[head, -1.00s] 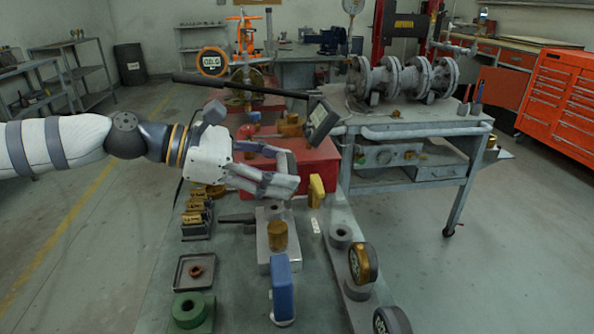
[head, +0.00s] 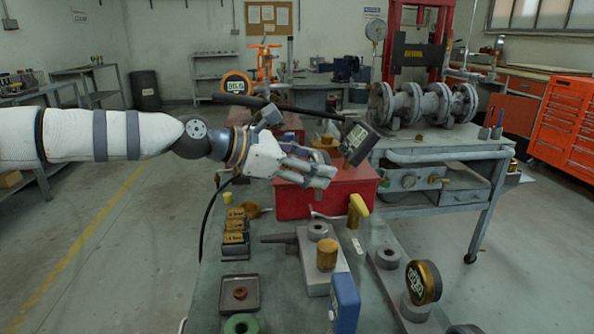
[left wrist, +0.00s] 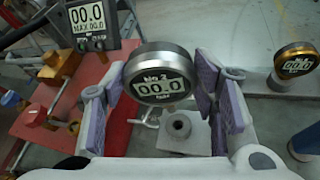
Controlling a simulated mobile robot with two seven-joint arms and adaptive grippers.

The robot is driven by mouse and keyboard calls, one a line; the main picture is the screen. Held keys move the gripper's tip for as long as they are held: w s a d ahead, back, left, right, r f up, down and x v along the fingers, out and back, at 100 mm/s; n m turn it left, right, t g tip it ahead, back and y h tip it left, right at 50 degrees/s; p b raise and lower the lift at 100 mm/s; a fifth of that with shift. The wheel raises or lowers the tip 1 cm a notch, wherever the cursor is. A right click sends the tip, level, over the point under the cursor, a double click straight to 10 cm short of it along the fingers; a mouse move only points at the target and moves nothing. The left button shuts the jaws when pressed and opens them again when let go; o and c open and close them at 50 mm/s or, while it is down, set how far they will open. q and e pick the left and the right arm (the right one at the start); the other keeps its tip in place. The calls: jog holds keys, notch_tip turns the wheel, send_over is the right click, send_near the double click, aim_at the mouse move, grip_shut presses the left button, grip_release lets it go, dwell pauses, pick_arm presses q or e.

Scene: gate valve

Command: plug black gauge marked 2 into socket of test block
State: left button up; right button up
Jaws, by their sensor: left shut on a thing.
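The black gauge marked 2 (left wrist: 160,80), with a silver rim and a display reading 00.0, sits between the fingers of my left gripper (left wrist: 158,110), which is shut on it. In the head view my left gripper (head: 318,174) is above and behind the test block, and the gauge cannot be made out there. The grey test block (head: 312,270) has a round socket (head: 318,230), which looks empty, and a brass plug (head: 327,255). The socket also shows below the gauge in the left wrist view (left wrist: 178,125), apart from it. The gauge's stem is hidden. My right gripper is out of view.
A brass-rimmed gauge (head: 423,282) stands on a grey rack to the right. A blue block (head: 345,303) and a yellow handle (head: 357,209) stand near the test block. A red box (head: 330,192) is behind it. A readout (head: 358,141) hangs near my gripper.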

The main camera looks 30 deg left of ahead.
aim_at(316, 195)
pick_arm(q)
jog(key=shift+w+d+r, duration=0.1)
jog(key=shift+w+r, duration=0.05)
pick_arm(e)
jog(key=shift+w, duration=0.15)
pick_arm(q)
jog(key=shift+r, duration=0.15)
notch_tip(316, 195, down, 6)
jog(key=shift+f+b, duration=0.1)
jog(key=shift+b, duration=0.55)
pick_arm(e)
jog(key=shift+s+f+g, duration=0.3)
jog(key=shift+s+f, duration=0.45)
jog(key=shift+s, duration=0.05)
pick_arm(q)
jog(key=shift+p, duration=0.3)
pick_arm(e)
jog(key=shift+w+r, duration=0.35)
pick_arm(q)
jog(key=shift+f, duration=0.5)
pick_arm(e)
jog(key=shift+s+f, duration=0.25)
pick_arm(q)
jog(key=shift+f+b, duration=0.75)
jog(key=shift+f, duration=0.6)
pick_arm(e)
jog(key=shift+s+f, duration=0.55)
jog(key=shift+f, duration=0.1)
pick_arm(q)
jog(key=o, duration=1.4)
